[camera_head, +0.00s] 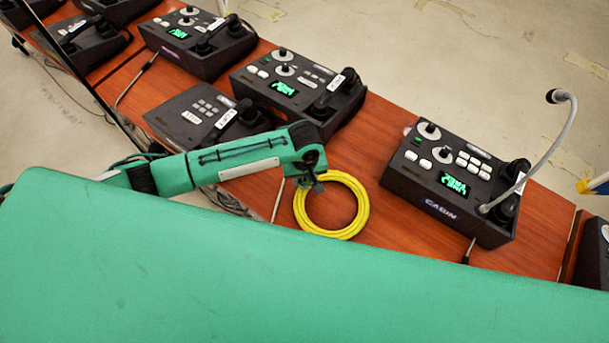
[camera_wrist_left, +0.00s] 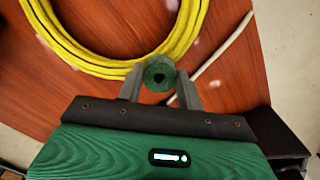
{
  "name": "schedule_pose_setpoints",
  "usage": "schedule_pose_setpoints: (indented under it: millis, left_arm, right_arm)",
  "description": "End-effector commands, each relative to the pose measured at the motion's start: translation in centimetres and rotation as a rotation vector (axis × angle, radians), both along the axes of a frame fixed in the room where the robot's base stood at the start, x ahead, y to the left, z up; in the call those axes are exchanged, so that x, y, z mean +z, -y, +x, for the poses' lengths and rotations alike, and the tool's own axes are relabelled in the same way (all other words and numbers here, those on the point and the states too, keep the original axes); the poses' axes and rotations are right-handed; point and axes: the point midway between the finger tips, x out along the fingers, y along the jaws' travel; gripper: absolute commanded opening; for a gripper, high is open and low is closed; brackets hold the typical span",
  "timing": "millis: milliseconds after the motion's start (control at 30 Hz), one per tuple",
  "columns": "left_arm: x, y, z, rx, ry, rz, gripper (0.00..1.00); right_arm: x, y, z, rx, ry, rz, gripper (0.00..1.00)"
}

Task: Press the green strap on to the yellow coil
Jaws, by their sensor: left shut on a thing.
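The yellow coil (camera_head: 331,234) lies flat on the brown wooden table top as a ring of several turns. In the left wrist view, part of the coil (camera_wrist_left: 100,67) curves across the top. My left gripper (camera_head: 314,184) is over the far left part of the ring. In the left wrist view, its fingers (camera_wrist_left: 160,84) are shut on the green strap (camera_wrist_left: 158,72), a small rolled piece with a dark hole, seen end-on. The strap overlaps the coil's near edge in that view; I cannot tell whether they touch. In the head view the strap is too small to make out. My right gripper is not in view.
A dark paging phone (camera_head: 420,190) with a gooseneck microphone (camera_head: 566,135) stands right of the coil. Another phone (camera_head: 262,88) stands behind it, and a lower one (camera_head: 180,116) behind my left arm. A pale cable (camera_wrist_left: 215,50) runs beside the coil. Bare table (camera_head: 376,135) shows between the phones.

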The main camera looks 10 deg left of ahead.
Motion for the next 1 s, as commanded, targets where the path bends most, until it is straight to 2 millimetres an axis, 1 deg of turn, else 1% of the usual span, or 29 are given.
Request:
schedule_pose_setpoints:
  millis: [467, 1000]
  left_arm:
    - [0.0, 0.01, 0.01, 0.0, 0.0, 0.0, 0.15]
    - [-0.6, 0.04, 0.0, 0.0, -0.001, -0.001, 0.15]
  right_arm:
    - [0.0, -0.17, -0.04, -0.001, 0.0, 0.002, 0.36]
    - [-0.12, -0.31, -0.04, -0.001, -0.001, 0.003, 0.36]
